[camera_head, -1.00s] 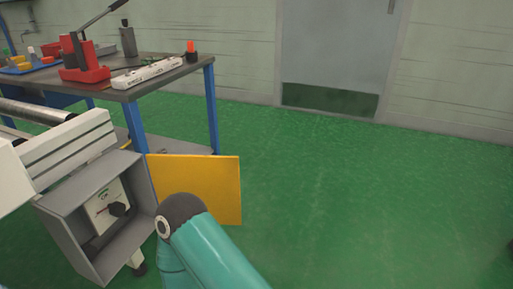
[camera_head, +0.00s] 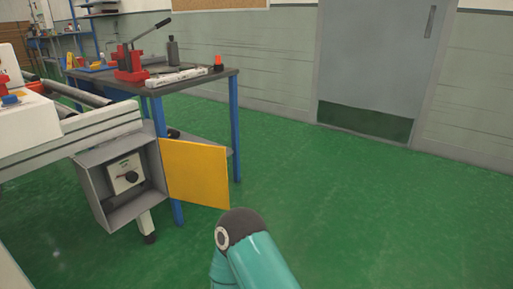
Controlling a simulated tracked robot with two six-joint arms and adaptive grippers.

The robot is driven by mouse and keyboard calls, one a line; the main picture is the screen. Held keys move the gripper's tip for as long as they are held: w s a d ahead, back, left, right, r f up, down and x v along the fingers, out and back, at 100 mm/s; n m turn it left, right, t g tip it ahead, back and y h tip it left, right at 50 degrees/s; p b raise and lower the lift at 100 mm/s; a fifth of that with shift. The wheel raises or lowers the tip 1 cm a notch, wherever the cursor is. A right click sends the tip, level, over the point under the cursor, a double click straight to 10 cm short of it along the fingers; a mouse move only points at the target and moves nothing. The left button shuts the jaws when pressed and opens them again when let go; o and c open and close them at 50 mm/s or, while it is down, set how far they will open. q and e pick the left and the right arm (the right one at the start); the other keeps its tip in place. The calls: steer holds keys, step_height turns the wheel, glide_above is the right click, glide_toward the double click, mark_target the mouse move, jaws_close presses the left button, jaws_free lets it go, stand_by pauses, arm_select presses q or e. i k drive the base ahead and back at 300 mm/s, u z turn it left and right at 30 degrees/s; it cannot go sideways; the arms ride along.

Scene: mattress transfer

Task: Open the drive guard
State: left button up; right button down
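The drive guard is a yellow panel (camera_head: 196,172) on the right edge of a grey open-fronted box (camera_head: 98,187) under the conveyor's end. The panel stands swung out to the right, and the box's inside is exposed. Inside is a white plate with a black rotary knob (camera_head: 131,177). A teal arm link of mine with a dark joint shows at the bottom middle, in front of and below the panel. Neither of my grippers is in the picture.
The roller conveyor frame (camera_head: 75,140) runs along the left. Behind it stands a workbench (camera_head: 205,82) with blue legs, holding a red press (camera_head: 130,62) and bottles. A grey door (camera_head: 375,70) is in the back wall. The green floor (camera_head: 370,220) at right is clear.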

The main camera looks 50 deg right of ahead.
mark_target(196, 172)
steer(key=z, duration=0.65)
steer(key=k, duration=0.15)
steer(key=z, duration=0.45)
steer(key=i, duration=0.9)
steer(key=z, duration=0.05)
